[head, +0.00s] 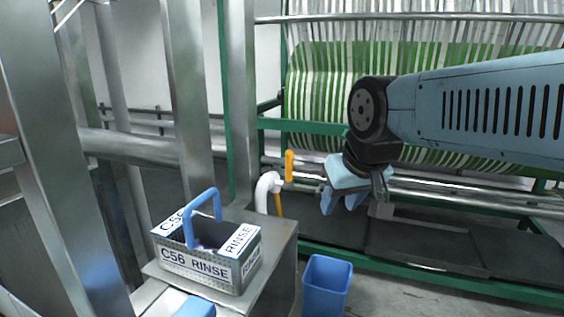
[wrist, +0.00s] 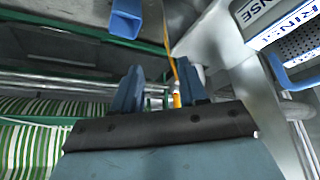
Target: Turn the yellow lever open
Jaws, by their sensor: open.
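The yellow lever (head: 289,166) stands upright beside a white pipe elbow (head: 266,189), left of my gripper in the head view. A small yellow-orange piece (wrist: 177,99) shows by the right finger in the wrist view, partly hidden; I cannot tell for sure that it is the lever. My gripper (head: 342,203) has blue fingers, spread apart with nothing between them. It hangs to the right of the lever, apart from it in the head view. The fingers also show in the wrist view (wrist: 158,78).
A grey basket marked C56 RINSE (head: 205,268) with a blue handle sits on a metal stand (head: 273,262). A blue bin (head: 326,287) stands on the floor. Green-and-white webbing (head: 330,90) and metal rails lie behind my arm. Steel posts stand at left.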

